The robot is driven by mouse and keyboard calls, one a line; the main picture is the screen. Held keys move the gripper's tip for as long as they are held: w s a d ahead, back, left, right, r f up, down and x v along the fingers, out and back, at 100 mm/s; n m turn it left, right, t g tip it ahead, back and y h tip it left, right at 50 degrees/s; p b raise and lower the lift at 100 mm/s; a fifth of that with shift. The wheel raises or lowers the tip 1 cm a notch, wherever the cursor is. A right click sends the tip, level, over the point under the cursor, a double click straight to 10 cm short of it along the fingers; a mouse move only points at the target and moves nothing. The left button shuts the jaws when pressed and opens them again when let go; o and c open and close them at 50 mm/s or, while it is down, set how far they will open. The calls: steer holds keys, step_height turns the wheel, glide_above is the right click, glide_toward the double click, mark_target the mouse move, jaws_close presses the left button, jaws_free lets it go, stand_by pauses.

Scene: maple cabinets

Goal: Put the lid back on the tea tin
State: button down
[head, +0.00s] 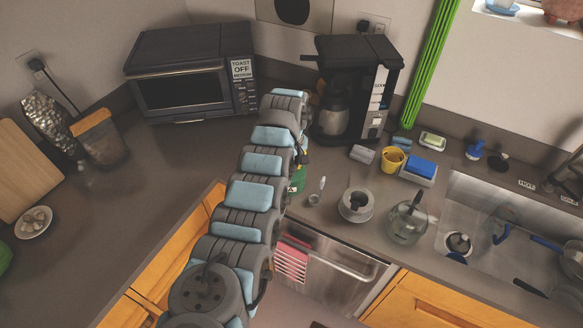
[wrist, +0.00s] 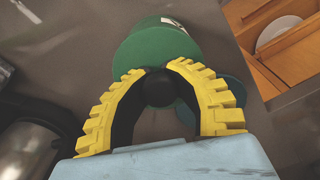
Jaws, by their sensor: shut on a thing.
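The green tea tin with a white label (wrist: 173,21) stands on the counter in the upper middle of the wrist view. In the head view the tin (head: 297,180) shows only partly behind my arm, below my gripper. My gripper (wrist: 158,92) has yellow ridged fingers, shut on the dark round knob of the green lid (wrist: 145,48). The lid lies in line with the tin and hides its mouth. I cannot tell whether the lid touches the rim. In the head view my gripper is mostly hidden by the arm.
A dark teal round thing (wrist: 235,90) shows beside the right finger.

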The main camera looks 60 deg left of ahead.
steer(key=shift+c, duration=1.7)
jaws_free()
steer(key=shift+r, duration=0.2)
steer(key=shift+r+p, duration=0.75)
steer(key=shift+r, duration=2.6)
jaws_close()
